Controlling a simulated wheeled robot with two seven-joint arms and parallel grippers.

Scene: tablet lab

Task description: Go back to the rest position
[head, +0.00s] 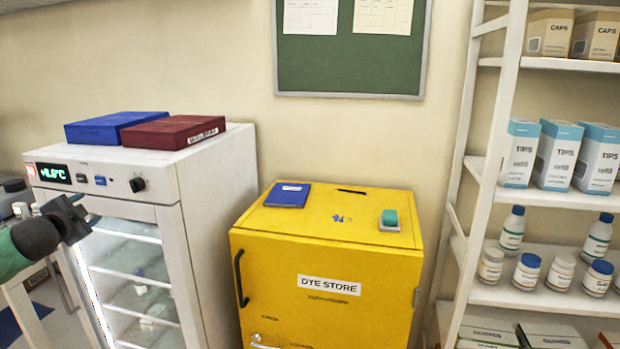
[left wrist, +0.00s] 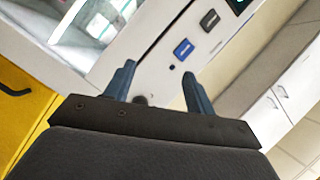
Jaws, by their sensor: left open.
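My left gripper (head: 75,211) comes in from the left in the head view, in front of the upper left part of the white glass-door fridge (head: 215,185). In the left wrist view, its two fingers (left wrist: 158,88) are apart with nothing between them. Beyond them is the fridge's control panel (left wrist: 187,50) with a blue button and a dark button. The fingers look apart from the panel, but I cannot tell the exact distance. My right gripper is in neither view.
The yellow dye store cabinet (head: 325,260) stands right of the fridge, with a blue book (head: 287,195) on top. Blue (head: 110,128) and dark red (head: 172,132) binders lie on the fridge. A white shelf rack (head: 545,204) with bottles and boxes stands at the right.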

